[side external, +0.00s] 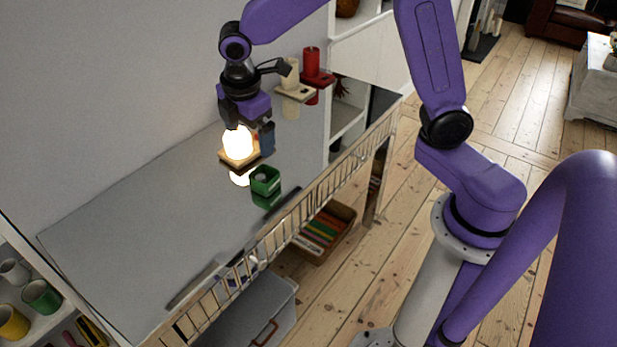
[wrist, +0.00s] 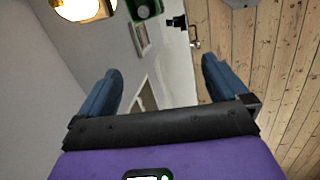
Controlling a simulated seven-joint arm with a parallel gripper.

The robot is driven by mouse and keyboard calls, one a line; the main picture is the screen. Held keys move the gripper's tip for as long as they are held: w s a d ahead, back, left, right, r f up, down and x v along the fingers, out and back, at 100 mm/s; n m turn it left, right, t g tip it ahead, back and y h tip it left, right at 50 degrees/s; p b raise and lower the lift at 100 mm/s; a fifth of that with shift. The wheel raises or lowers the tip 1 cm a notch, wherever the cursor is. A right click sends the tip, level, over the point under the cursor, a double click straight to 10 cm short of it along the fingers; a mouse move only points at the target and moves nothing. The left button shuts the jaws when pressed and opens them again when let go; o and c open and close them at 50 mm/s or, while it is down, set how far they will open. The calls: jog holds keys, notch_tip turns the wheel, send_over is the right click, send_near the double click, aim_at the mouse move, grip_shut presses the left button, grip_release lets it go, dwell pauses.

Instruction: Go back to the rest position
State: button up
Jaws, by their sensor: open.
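My gripper (side external: 249,128) is over the grey cabinet top (side external: 150,215), close to a glowing round lamp (side external: 238,143) on a wooden base. In the side view the gripper partly overlaps the lamp, so I cannot tell the exact gap. In the wrist view my gripper (wrist: 161,82) has its two blue fingers spread wide, with nothing between them. The lamp (wrist: 82,8) shows at the top left there, beyond the fingers.
A green open box (side external: 264,180) stands just right of the lamp. A white candle (side external: 290,75) and a red candle (side external: 311,62) stand on holders behind. The left part of the top is mostly clear.

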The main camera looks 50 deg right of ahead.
jog(key=s+d+m+y, duration=0.1)
jog(key=s+d+m, duration=0.1)
jog(key=s, duration=1.1)
jog(key=s+d+r+m+g, duration=0.1)
jog(key=s+d, duration=0.3)
jog(key=s, duration=1)
jog(key=shift+s+d+r+m+y, duration=0.2)
jog(key=shift+s+d+m+y, duration=0.15)
jog(key=shift+m, duration=0.35)
